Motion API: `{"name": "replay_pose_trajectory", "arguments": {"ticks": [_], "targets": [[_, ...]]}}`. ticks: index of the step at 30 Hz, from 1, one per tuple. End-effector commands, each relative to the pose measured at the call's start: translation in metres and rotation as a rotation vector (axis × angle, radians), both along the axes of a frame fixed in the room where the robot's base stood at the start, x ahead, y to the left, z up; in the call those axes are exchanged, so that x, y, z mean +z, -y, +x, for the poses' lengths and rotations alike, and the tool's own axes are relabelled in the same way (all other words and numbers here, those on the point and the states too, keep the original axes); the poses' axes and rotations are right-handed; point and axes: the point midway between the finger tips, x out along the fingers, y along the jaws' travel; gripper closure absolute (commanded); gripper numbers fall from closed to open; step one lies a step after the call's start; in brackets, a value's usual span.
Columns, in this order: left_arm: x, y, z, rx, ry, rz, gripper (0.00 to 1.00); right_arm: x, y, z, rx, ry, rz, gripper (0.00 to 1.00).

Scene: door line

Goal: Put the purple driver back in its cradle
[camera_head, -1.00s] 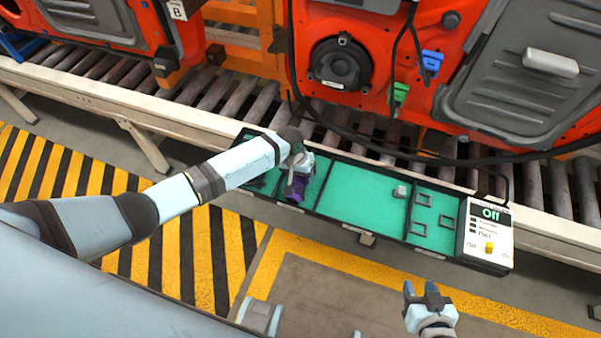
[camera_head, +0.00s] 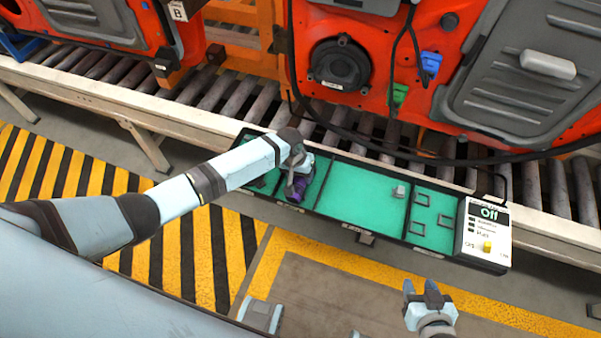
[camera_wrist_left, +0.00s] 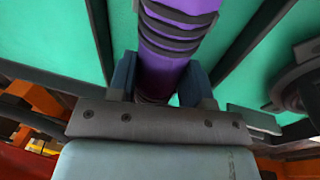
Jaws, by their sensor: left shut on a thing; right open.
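The purple driver (camera_head: 294,189) is in my left gripper (camera_head: 298,172), over the left part of the green tray (camera_head: 366,197). In the left wrist view the purple ribbed body of the driver (camera_wrist_left: 172,62) lies between the two blue-grey fingers of my left gripper (camera_wrist_left: 165,78), which are shut on it. My left wrist hides part of the driver in the head view, and I cannot tell whether it touches the tray. The cradle is not clear to make out. My right gripper (camera_head: 425,292) is open and empty, in front of the tray at the right.
A white control box (camera_head: 486,231) with a yellow knob stands at the tray's right end. A small grey block (camera_head: 399,191) and several dark square frames lie on the tray. Behind it runs a roller conveyor (camera_head: 240,93) with red doors (camera_head: 440,70) hanging above.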

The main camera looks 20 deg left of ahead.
Motion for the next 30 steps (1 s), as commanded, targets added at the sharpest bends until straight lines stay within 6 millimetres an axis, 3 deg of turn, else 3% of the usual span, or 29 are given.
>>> {"name": "replay_pose_trajectory", "arguments": {"ticks": [1,20,21,24,25,30], "targets": [[-0.0051,0.0082,-0.0071,-0.005,-0.012,-0.010,1.00,-0.0005,-0.0001,0.0000,0.000,0.000,0.000,0.57],[-0.0122,0.0082,-0.0070,-0.007,-0.010,-0.009,1.00,0.0008,-0.0003,0.0001,0.000,0.001,0.000,0.57],[-0.0122,0.0082,-0.0070,-0.007,-0.010,-0.009,0.52,0.0008,-0.0003,0.0001,0.001,0.001,0.001,0.57],[-0.0117,0.0073,-0.0063,-0.005,-0.008,-0.009,0.29,0.0012,-0.0005,0.0002,0.001,0.001,0.001,0.57],[-0.0112,0.0067,-0.0057,-0.005,-0.008,-0.008,0.24,0.0012,-0.0005,0.0002,0.001,0.001,0.001,0.57],[-0.0094,0.0043,-0.0038,-0.003,-0.005,-0.005,0.24,0.0019,-0.0004,0.0003,0.000,0.001,0.000,0.57]]}}
